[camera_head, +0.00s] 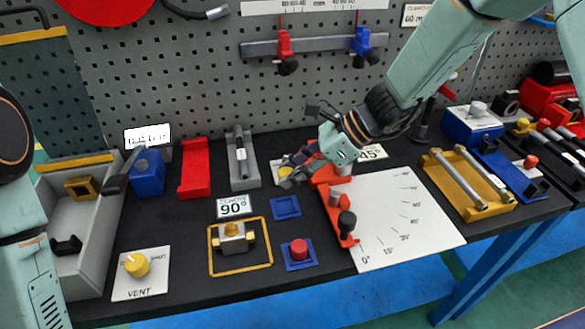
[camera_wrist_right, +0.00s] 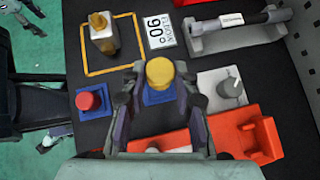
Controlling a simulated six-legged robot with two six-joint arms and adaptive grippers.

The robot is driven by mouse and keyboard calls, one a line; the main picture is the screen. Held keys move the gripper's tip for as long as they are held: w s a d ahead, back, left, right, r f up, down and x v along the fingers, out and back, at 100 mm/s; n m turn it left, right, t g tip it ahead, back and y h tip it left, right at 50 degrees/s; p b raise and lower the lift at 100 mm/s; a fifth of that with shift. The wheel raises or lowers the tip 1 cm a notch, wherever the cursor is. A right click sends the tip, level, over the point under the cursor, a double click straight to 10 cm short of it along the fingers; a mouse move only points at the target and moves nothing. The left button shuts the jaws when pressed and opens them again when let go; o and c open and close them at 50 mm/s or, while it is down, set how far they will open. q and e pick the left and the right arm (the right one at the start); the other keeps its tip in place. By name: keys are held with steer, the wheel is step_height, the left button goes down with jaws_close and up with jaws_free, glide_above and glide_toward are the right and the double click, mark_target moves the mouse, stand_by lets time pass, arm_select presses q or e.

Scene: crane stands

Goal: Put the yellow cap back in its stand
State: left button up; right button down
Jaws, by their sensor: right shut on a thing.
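The yellow cap (camera_wrist_right: 160,72) is held between the two fingers of my right gripper (camera_wrist_right: 159,82) in the right wrist view. In the head view the yellow cap (camera_head: 285,171) shows small at the tips of my right gripper (camera_head: 287,178), partly hidden by the fingers. An empty square blue stand (camera_head: 285,207) lies on the black bench, in front of the gripper. In the wrist view the blue stand (camera_wrist_right: 152,96) shows behind the cap, partly covered; the height between them is hard to judge. My left gripper is not in view; only its arm shows at the left edge.
A red cap (camera_head: 298,250) sits on another blue stand close by. A brass-topped valve block (camera_head: 232,237) stands inside a yellow frame, left of the stand. A red clamp (camera_head: 339,215) on the white angle plate (camera_head: 410,220) is close on the right. A 90° card (camera_head: 234,207) lies left.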

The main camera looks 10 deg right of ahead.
steer(key=shift+w, duration=0.1)
steer(key=shift+a, duration=0.2)
steer(key=shift+s+a+f+b, duration=0.15)
steer(key=shift+s+f+b, duration=0.15)
steer(key=shift+s, duration=0.1)
steer(key=shift+f, duration=0.3)
steer(key=shift+w+d+f+b, duration=0.15)
steer(key=shift+f+b, duration=0.3)
steer(key=shift+f, duration=0.05)
steer(key=shift+w+d+f+b, duration=0.15)
steer(key=shift+f+b, duration=0.25)
steer(key=shift+f, duration=0.4)
steer(key=shift+a+f+b, duration=0.15)
steer(key=shift+f+b, duration=0.2)
steer(key=shift+b, duration=0.2)
steer(key=shift+s+a+f+b, duration=0.1)
steer(key=shift+s+f+b, duration=0.15)
steer(key=shift+f+b, duration=0.1)
steer(key=shift+w+f, duration=0.1)
steer(key=shift+f, duration=0.1)
steer(key=shift+w, duration=0.15)
